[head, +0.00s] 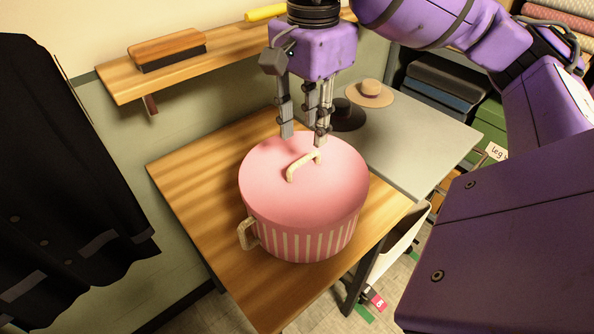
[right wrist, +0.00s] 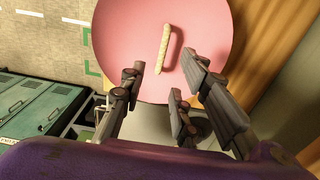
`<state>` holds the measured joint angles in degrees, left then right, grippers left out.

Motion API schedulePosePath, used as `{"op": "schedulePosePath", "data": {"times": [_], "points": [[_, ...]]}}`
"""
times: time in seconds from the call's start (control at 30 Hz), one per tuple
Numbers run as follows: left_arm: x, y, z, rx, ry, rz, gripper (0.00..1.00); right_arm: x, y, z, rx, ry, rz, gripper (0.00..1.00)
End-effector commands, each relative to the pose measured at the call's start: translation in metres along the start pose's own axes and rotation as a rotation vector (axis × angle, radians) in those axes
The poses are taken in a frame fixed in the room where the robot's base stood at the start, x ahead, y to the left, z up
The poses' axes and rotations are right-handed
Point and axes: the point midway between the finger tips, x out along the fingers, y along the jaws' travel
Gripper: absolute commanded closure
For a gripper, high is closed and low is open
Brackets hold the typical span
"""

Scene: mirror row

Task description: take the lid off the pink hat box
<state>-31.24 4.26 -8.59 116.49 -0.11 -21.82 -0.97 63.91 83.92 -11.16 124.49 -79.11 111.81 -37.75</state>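The pink hat box (head: 303,235) stands upright on the wooden table, with striped sides and a cream handle on its left side. Its pink lid (head: 262,178) is on top, with a cream bar handle (head: 303,164) in the middle. The lid (right wrist: 130,45) and its handle (right wrist: 164,48) also show in the right wrist view. My right gripper (head: 310,138) points down above the far part of the lid, just behind the handle. Its fingers are spread and empty. It also shows in the right wrist view (right wrist: 175,90), apart from the handle. My left gripper is not in view.
The wooden table (head: 190,185) has bare room left of the box. A grey table (head: 420,135) behind it holds a tan hat (head: 370,93) and a black hat (head: 347,116). A wall shelf (head: 225,62) carries a brush (head: 166,47). A dark coat (head: 50,190) hangs at left.

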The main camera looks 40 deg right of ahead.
Motion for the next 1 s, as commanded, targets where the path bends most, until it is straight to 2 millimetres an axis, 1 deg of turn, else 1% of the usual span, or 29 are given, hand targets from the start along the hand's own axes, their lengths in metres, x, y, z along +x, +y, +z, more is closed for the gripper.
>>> {"op": "schedulePosePath", "data": {"times": [0.03, 0.17, 0.3, 0.4, 0.53, 0.73, 0.93, 0.97, 1.0], "points": [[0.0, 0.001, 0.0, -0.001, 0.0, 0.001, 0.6, 0.007, 0.001, 0.001, -0.001, -0.001, 0.002, 0.71], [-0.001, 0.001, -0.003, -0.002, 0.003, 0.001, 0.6, 0.021, 0.001, 0.003, -0.002, -0.002, 0.001, 0.71], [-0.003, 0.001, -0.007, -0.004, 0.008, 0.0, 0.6, 0.042, 0.001, 0.008, -0.002, -0.003, 0.001, 0.71], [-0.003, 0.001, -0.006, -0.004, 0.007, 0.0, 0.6, 0.056, 0.0, 0.008, -0.001, -0.003, 0.0, 0.71], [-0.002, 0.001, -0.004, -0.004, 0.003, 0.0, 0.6, 0.063, 0.0, 0.008, -0.001, -0.002, -0.003, 0.71], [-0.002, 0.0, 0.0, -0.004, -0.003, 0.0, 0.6, 0.063, -0.001, 0.008, -0.001, -0.002, -0.004, 0.71], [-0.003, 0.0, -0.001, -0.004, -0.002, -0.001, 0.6, 0.063, -0.001, 0.008, -0.001, -0.002, -0.004, 0.97], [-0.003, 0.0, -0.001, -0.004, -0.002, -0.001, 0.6, 0.063, -0.001, 0.008, -0.001, -0.002, -0.004, 1.0], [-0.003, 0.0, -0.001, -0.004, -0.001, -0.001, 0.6, 0.063, -0.001, 0.008, -0.001, -0.002, -0.004, 1.0]]}}
